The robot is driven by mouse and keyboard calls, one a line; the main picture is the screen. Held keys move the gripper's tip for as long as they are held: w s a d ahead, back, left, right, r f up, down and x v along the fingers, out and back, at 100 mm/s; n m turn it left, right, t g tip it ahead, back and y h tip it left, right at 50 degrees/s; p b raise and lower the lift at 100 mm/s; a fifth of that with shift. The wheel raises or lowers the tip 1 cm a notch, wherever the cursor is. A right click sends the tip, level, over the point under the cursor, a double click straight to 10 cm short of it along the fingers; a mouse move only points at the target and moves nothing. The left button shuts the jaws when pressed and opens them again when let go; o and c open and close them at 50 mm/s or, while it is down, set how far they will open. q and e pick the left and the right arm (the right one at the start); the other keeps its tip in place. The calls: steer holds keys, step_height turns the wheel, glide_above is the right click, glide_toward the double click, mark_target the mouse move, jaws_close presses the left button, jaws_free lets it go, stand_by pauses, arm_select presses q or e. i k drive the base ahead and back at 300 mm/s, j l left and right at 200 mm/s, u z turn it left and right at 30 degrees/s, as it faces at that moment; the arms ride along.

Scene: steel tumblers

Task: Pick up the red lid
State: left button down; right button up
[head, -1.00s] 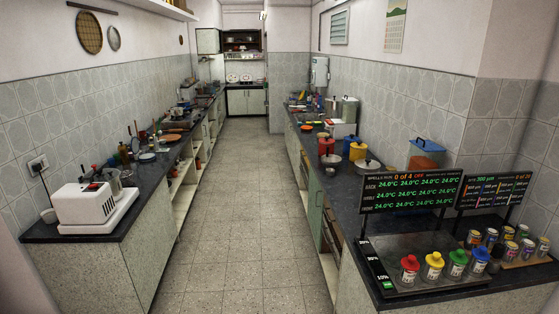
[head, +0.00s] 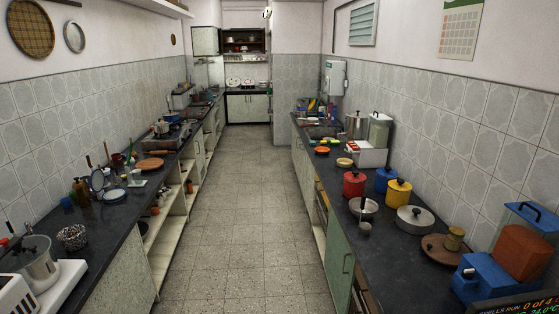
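Neither of my grippers shows in the head view. On the right counter stands a red canister (head: 354,186) with a red top and a dark knob. A blue canister (head: 384,180) and a yellow canister (head: 398,193) stand to its right. The tumblers with red, yellow, green and blue lids at the near end of the right counter in the earlier frame are outside the picture now.
The right counter (head: 398,262) also bears a steel pot with a lid (head: 415,218) and a blue appliance with an orange-brown block (head: 524,251). A dark display board (head: 525,306) shows at the bottom right. The tiled aisle (head: 228,225) between the counters is clear.

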mark_target(355, 176)
steer(key=i+j, duration=0.1)
steer(key=i, duration=1.85)
